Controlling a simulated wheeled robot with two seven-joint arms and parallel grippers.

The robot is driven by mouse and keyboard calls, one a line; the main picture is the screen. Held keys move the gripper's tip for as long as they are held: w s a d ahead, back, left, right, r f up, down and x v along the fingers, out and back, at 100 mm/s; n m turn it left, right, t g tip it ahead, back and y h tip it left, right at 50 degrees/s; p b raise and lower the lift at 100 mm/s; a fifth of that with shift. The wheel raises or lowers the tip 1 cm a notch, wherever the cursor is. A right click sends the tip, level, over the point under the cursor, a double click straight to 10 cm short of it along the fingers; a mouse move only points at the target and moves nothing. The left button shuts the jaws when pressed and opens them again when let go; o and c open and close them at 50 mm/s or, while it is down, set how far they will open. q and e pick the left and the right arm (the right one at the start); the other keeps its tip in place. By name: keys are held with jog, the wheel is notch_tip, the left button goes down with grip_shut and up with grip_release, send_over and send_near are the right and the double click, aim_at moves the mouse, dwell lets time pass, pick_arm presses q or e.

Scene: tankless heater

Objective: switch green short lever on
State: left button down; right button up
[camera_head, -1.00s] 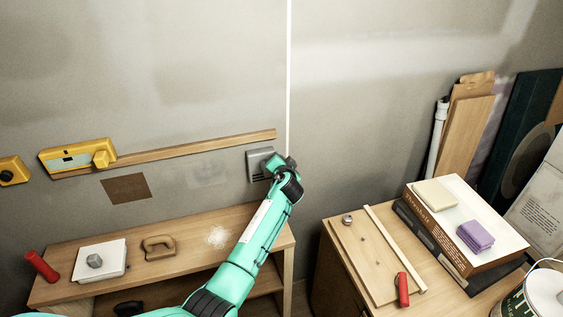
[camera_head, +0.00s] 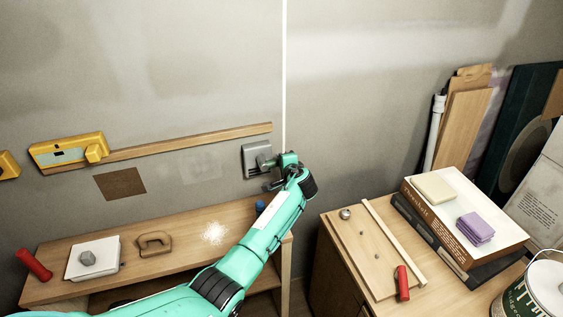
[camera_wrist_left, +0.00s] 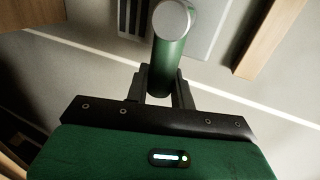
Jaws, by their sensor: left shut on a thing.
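In the head view my left gripper (camera_head: 270,172) is just in front of the panel's lower right, and the lever is hard to make out there. My right gripper is not in view.
Yellow devices (camera_head: 68,150) hang on the wall at left. At right, a cabinet (camera_head: 350,250) carries boards and books. A paint can (camera_head: 540,290) stands nearest.

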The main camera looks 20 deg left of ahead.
pick_arm(q)
jog(key=shift+f, duration=0.15)
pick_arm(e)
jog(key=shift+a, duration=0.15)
pick_arm(q)
jog(key=c, duration=1.2)
grip_release()
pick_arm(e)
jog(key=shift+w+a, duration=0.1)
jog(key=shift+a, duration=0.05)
pick_arm(q)
jog(key=shift+b+v, duration=1.5)
jog(key=shift+v, duration=5.4)
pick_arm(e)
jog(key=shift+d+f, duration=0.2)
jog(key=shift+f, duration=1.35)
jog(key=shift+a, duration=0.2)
